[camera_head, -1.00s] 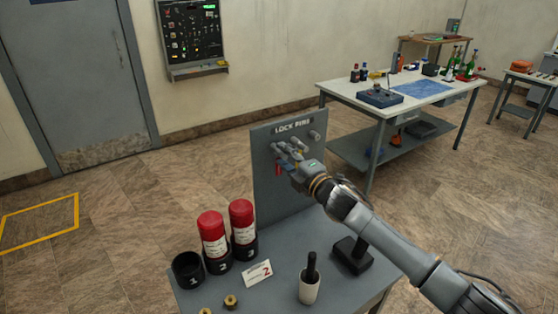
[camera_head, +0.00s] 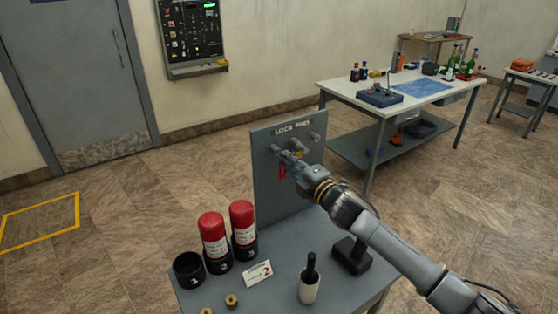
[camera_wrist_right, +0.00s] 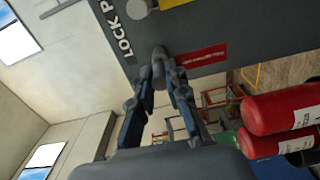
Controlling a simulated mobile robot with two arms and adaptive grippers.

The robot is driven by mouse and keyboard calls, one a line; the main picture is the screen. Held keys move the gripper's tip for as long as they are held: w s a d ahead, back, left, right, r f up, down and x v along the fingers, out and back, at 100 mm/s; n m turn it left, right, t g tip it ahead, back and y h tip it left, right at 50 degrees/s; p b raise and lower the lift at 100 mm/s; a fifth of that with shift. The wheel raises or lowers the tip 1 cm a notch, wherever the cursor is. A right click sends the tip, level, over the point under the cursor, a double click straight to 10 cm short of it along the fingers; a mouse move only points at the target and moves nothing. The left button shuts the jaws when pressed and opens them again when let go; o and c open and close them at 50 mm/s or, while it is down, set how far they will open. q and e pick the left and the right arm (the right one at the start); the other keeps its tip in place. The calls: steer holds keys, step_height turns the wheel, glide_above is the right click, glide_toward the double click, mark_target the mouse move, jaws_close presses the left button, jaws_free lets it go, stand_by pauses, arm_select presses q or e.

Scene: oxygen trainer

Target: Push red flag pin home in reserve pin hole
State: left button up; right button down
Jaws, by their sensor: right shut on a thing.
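The grey upright panel headed LOCK PINS (camera_head: 270,190) stands at the back of the near table. My right gripper (camera_head: 289,162) is at the panel's face, its arm coming in from the lower right. In the right wrist view its fingers (camera_wrist_right: 161,84) are closed around the grey pin (camera_wrist_right: 158,63). The pin's red flag (camera_wrist_right: 203,57) sticks out beside the fingertips against the panel; it hangs below the gripper in the head view (camera_head: 282,172). The fingers hide the pin's tip and any hole, so I cannot tell how deep it sits. My left gripper is out of view.
Other grey pegs (camera_head: 316,136) stick out of the panel near the gripper. Two red-capped cylinders (camera_head: 242,222) stand in black cups, next to an empty cup (camera_head: 188,268). A white cup (camera_head: 310,288) and a card (camera_head: 257,273) are on the table front.

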steer(key=shift+p+v, duration=1.1)
steer(key=shift+v, duration=1.2)
